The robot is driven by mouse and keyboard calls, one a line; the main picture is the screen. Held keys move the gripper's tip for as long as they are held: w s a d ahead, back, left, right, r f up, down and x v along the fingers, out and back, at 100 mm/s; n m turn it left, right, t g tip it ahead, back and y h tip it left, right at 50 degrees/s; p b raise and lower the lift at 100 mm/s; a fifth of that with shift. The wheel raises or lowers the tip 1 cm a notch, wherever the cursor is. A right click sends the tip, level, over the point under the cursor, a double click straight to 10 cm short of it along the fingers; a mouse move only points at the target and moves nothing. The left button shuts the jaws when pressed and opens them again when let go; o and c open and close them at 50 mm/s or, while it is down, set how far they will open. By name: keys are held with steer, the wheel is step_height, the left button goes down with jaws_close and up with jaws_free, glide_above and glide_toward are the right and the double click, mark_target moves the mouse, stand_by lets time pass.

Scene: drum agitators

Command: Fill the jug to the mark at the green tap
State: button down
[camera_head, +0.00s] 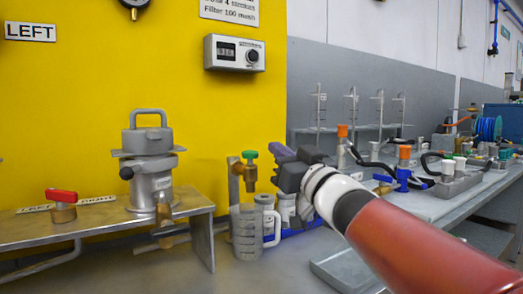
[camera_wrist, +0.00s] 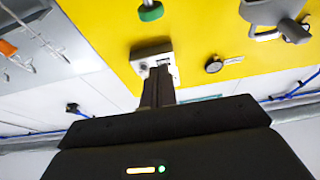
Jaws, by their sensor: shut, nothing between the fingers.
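The green tap (camera_head: 250,156) has a green knob on a brass body, mounted on an upright metal bracket. The grey, see-through jug (camera_head: 246,236) stands upright below it on the bench, its handle (camera_head: 272,228) to the right. Graduation lines show on its wall; I cannot tell the water level or which line is the mark. My gripper (camera_head: 277,153) is shut and empty, just right of the green knob and above the jug; I cannot tell if it touches the knob. In the wrist view, the shut fingers (camera_wrist: 158,85) point towards the yellow panel, with the green knob (camera_wrist: 150,11) beyond them.
A metal shelf (camera_head: 205,218) at left bears a grey pump-like unit (camera_head: 150,165) and a red-handled valve (camera_head: 62,204). Pale containers (camera_head: 286,208) stand behind the jug. A shallow tray (camera_head: 345,268) lies to the right. A grey control box (camera_head: 234,53) hangs on the yellow panel.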

step_height(320, 180, up, 4)
steer(key=f+p, duration=0.1)
steer(key=p, duration=0.1)
glide_above(255, 154)
steer(key=shift+s+r, duration=0.1)
steer(key=shift+r, duration=0.15)
steer(key=shift+s+d+f+b, duration=0.15)
steer(key=shift+f+b, duration=0.75)
steer(key=shift+f, duration=1.2)
